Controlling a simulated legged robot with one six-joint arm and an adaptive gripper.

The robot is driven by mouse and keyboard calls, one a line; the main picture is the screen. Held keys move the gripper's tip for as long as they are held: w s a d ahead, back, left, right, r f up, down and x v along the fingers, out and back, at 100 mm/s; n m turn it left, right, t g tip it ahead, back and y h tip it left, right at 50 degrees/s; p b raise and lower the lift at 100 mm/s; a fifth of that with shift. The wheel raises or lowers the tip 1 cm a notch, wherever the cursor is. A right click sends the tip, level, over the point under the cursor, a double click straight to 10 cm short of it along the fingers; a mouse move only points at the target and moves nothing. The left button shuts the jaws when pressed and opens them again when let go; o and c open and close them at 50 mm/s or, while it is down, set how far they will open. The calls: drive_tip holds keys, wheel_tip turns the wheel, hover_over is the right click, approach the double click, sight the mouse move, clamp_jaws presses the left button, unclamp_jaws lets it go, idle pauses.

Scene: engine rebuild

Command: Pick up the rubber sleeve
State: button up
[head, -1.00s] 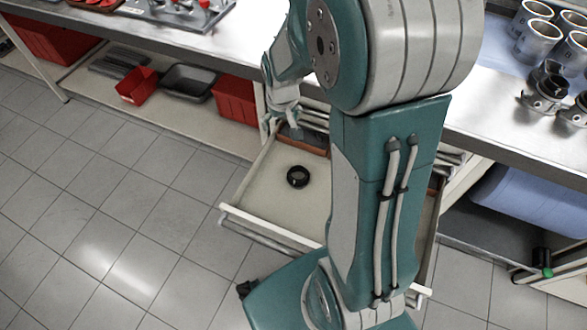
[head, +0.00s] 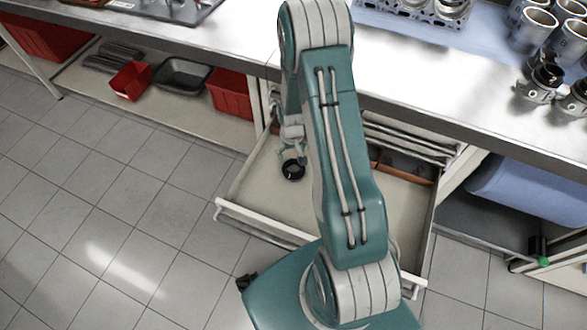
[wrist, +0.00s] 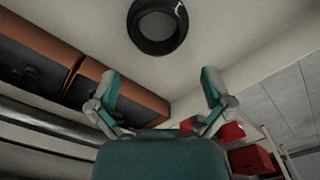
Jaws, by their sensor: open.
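The rubber sleeve is a short black ring (head: 293,169) lying in the open drawer (head: 256,204), toward its left side. In the wrist view the sleeve (wrist: 157,26) is at the top middle, ahead of the fingertips and apart from them. My gripper (head: 292,148) is just behind the sleeve in the head view, low over the drawer. In the wrist view my gripper (wrist: 160,88) has its two fingers spread wide with nothing between them. My arm hides part of the drawer.
Brown boxes (wrist: 110,92) stand along one side inside the drawer. The workbench top (head: 400,75) overhangs the drawer's back. Red bins (head: 231,93) and a grey tray (head: 182,75) sit on the lower shelf at left. The drawer floor around the sleeve is clear.

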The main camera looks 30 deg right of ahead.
sight(290, 177)
drive_tip(key=f, duration=0.7)
drive_tip(key=shift+s+f, duration=0.1)
drive_tip(key=shift+s, duration=0.15)
drive_tip(key=c, duration=0.9)
